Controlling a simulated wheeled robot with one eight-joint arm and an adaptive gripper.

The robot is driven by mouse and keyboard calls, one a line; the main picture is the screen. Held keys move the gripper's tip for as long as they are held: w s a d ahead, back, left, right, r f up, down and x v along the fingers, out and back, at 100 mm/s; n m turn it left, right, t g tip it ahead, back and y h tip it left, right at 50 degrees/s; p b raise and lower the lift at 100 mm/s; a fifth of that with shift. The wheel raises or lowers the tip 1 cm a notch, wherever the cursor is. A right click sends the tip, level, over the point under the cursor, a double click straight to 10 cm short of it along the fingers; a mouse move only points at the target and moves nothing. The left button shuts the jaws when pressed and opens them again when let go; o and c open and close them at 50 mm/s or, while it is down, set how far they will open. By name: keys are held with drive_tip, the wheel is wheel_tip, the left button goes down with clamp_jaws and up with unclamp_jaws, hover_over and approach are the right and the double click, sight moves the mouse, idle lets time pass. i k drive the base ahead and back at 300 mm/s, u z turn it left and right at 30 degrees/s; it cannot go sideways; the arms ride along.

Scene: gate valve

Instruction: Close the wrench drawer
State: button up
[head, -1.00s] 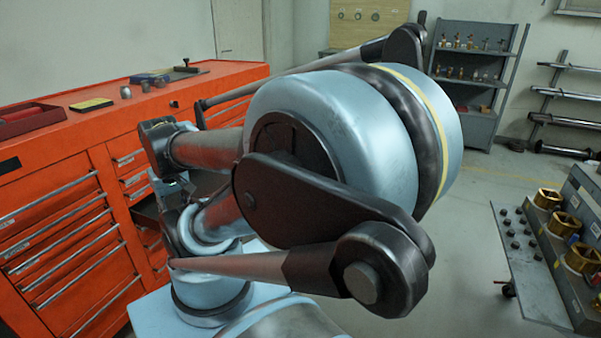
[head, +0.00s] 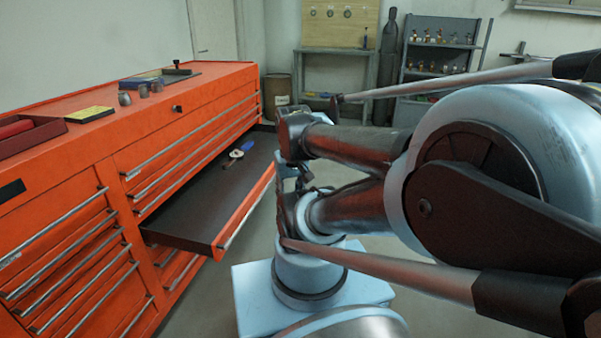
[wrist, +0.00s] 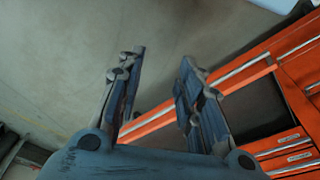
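The open wrench drawer (head: 178,229) sticks out of the orange tool cabinet in the head view. Its orange front with a long metal handle faces right, and a blue-and-white tool (head: 236,154) lies toward its far end. In the wrist view the drawer's dark inside (wrist: 250,110) shows at the right, with its orange front running diagonally behind the fingers. My gripper (wrist: 160,75) is open, with nothing between its two fingers. The drawer front passes behind them; I cannot tell whether they touch it. In the head view my arm hides part of the drawer's far end, and the fingers are not clear.
The orange cabinet (head: 60,225) has several shut drawers around the open one. A red tray (head: 30,135), a yellow-topped box (head: 90,114) and small metal parts lie on top. A grey shelf (head: 436,75) and a workbench (head: 335,70) stand at the back. Floor beside the drawer is clear.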

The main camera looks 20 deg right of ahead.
sight(205, 215)
drive_tip(key=z, duration=0.05)
drive_tip(key=k, duration=1)
drive_tip(key=u, duration=0.7)
drive_tip(key=i, duration=0.9)
drive_tip(key=z, duration=0.05)
